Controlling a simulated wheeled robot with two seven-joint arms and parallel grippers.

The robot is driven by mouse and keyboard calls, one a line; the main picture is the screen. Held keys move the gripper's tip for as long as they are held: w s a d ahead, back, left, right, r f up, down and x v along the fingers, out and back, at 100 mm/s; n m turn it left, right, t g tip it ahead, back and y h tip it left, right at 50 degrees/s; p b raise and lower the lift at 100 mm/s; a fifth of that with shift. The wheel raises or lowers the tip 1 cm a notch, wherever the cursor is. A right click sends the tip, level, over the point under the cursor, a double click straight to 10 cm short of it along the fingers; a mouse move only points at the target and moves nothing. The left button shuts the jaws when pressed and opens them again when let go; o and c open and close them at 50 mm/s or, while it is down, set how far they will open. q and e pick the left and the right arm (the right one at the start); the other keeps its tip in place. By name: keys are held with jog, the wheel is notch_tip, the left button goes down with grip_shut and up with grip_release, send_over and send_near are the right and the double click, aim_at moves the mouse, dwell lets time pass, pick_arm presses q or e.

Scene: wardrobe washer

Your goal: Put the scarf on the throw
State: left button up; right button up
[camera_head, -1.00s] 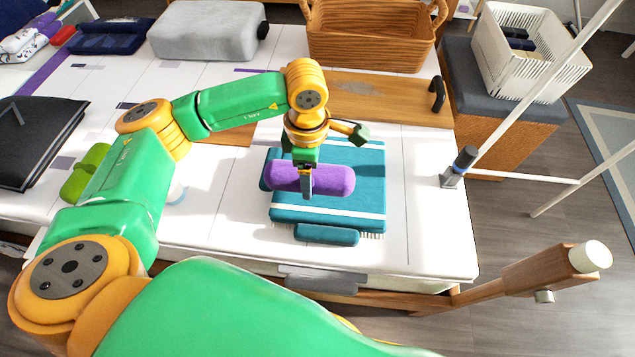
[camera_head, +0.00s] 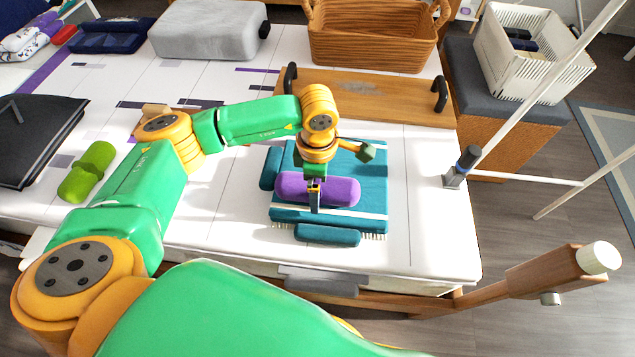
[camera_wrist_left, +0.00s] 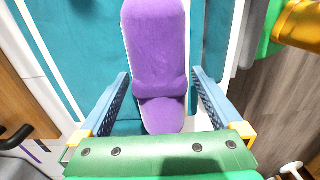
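The scarf is a purple rolled bundle (camera_head: 338,190), lying across the throw. The throw is a folded teal cloth (camera_head: 370,170) with white stripes and fringe on the white-topped table. My left gripper (camera_head: 315,203) is directly above the scarf, pointing down. In the left wrist view the scarf (camera_wrist_left: 158,45) lies between the two blue fingers of my left gripper (camera_wrist_left: 161,75), with narrow gaps on both sides, so the gripper is open around it. The throw (camera_wrist_left: 95,50) shows beneath. The scarf's underside is hidden. My right gripper is not in view.
A wooden tray (camera_head: 385,100) with black handles and a wicker basket (camera_head: 370,45) stand behind. A green roll (camera_head: 88,172) and a black folder (camera_head: 35,140) lie to the left. A grey case (camera_head: 207,32) is at the back. The table right of the throw is clear.

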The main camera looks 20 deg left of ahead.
pick_arm(q)
jog(key=shift+r+p, duration=0.35)
jog(key=shift+r, duration=0.05)
notch_tip(320, 180, up, 12)
jog(key=p, duration=0.1)
jog(key=shift+f, duration=0.2)
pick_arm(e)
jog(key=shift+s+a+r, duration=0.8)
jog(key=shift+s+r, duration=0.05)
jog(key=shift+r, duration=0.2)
pick_arm(q)
jog(key=shift+s+f, duration=0.1)
